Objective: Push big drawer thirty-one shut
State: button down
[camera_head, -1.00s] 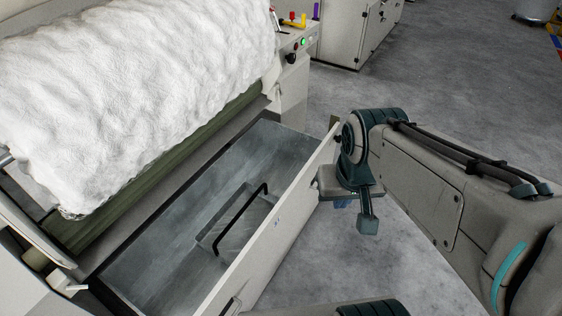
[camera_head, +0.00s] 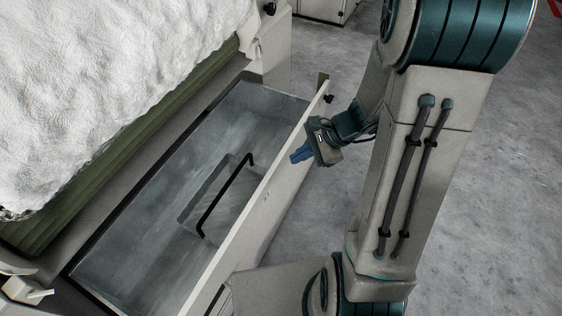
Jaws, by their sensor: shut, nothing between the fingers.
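The big drawer (camera_head: 262,212) stands pulled out from the machine under the white fibre roll, its grey metal inside open to view. Its pale front panel runs slantwise from the lower middle to the upper right. The drawer's number is too small to read. My gripper (camera_head: 296,156) is on the outer side of the front panel, near its far end. Its blue fingers are shut and empty and point left toward the panel. I cannot tell whether the fingertips touch the panel.
A box-like tray with a black handle (camera_head: 228,195) is inside the drawer. The white fibre roll (camera_head: 100,80) lies on the machine above the drawer. A dark knob (camera_head: 329,99) shows by the panel's far end. The grey floor (camera_head: 500,190) at the right is clear.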

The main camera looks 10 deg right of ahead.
jog(key=w+d+f+m+t+b, duration=0.2)
jog(key=d+f+m, duration=0.1)
jog(key=f+m, duration=0.3)
jog(key=w+d+f+m+t+b, duration=0.1)
jog(key=w+d+f+m, duration=0.2)
jog(key=f, duration=0.6)
jog(key=b, duration=0.2)
send_near(276, 172)
jog(key=s+f+x, duration=0.1)
jog(key=x, duration=0.4)
jog(key=shift+w+a+r+m+h, duration=0.3)
jog(key=shift+w+a+r+h, duration=0.1)
jog(key=shift+w+a, duration=0.1)
